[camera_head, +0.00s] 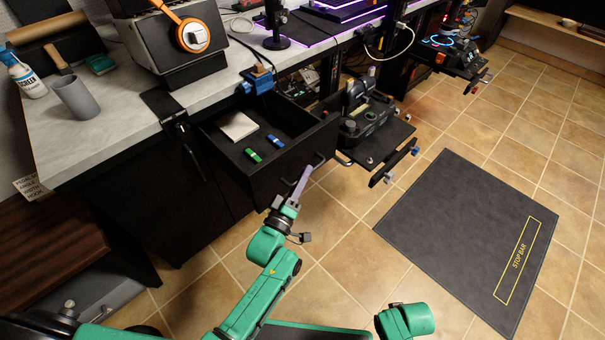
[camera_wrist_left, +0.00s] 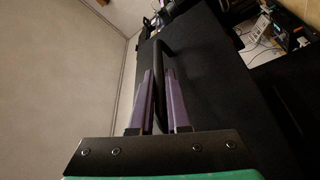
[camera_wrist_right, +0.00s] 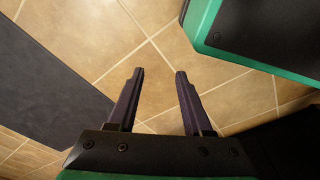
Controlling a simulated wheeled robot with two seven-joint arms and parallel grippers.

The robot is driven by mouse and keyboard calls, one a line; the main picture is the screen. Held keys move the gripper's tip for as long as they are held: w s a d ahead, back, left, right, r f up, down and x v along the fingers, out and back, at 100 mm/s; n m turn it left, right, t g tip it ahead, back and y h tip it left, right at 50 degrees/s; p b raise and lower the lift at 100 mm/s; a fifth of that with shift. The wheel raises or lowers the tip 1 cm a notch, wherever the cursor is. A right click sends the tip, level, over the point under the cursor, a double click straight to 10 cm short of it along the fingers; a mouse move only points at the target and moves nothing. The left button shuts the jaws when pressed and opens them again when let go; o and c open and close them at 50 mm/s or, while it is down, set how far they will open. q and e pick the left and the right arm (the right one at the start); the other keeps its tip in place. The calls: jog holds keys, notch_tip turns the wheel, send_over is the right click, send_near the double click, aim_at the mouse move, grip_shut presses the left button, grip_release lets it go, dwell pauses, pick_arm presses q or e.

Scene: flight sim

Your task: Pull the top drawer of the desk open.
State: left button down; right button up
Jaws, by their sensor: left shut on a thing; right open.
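The top drawer (camera_head: 262,178) of the grey-topped desk (camera_head: 110,123) is pulled out, and its inside shows. A white pad (camera_head: 237,126), a green block (camera_head: 253,156) and a blue block (camera_head: 276,141) lie in it. My left gripper (camera_head: 301,180) is at the drawer front, shut on the dark bar handle (camera_head: 318,160). In the left wrist view the handle (camera_wrist_left: 160,75) runs between the two purple fingers (camera_wrist_left: 160,100). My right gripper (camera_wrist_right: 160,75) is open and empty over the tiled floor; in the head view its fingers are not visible.
A black shelf with a device (camera_head: 366,122) stands close to the right of the drawer. A dark floor mat (camera_head: 450,225) lies on the right. A cup (camera_head: 75,97) and a bottle (camera_head: 24,76) stand on the desk. Tiled floor (camera_head: 335,225) in front of the drawer is clear.

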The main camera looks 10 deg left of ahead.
pick_arm(q)
jog(key=c, duration=0.9)
grip_release()
jog(key=p+v, duration=0.1)
jog(key=v, duration=1.3)
jog(key=shift+s+a, duration=0.15)
jog(key=shift+s, duration=0.1)
pick_arm(e)
jog(key=shift+s+d+f, duration=0.25)
jog(key=shift+s+f, duration=0.65)
jog(key=shift+s, duration=0.15)
